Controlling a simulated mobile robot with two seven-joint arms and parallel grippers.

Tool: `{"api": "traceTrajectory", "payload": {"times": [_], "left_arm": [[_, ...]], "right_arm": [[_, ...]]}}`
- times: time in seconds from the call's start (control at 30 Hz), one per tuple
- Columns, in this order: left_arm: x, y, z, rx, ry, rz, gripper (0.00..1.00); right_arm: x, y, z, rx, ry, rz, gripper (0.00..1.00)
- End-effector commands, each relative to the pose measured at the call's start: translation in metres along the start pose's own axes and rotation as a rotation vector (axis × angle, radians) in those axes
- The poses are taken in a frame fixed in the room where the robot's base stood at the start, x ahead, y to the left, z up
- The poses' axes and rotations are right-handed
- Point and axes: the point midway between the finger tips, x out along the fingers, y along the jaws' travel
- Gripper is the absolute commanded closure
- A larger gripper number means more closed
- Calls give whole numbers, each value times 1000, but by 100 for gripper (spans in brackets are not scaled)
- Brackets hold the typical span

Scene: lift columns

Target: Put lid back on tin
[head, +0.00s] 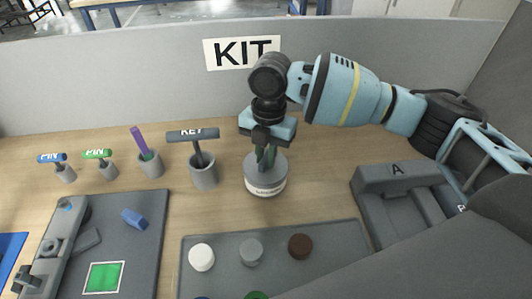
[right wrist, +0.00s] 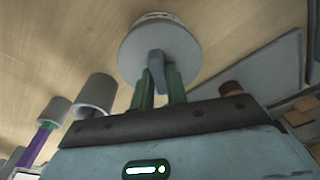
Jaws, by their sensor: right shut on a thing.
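The tin (head: 266,188) is a short round can with a pale printed label, standing upright on the wooden table near the centre of the head view. Its grey round lid (head: 280,165) is over the top of the tin; I cannot tell whether it is fully seated. My right gripper (head: 266,155) points down from above, its green fingers shut on the lid's upright knob. In the right wrist view the knob (right wrist: 157,65) is between the fingertips, with the lid's disc (right wrist: 185,45) beyond. My left gripper is not in view.
A cup holding the KEY tag (head: 203,177) stands close left of the tin, with several smaller holders farther left. A grey tray (head: 340,235) with round pieces lies in front. A grey block marked A (head: 398,172) is at right. A KIT panel (head: 130,85) stands behind.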

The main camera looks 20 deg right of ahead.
Motion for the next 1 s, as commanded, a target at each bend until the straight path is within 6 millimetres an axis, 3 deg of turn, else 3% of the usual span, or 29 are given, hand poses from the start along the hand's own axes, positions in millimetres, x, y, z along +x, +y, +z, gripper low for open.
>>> {"api": "traceTrajectory", "payload": {"times": [1.0], "left_arm": [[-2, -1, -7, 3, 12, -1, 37]], "right_arm": [[0, 0, 0, 0, 0, 1, 100]]}}
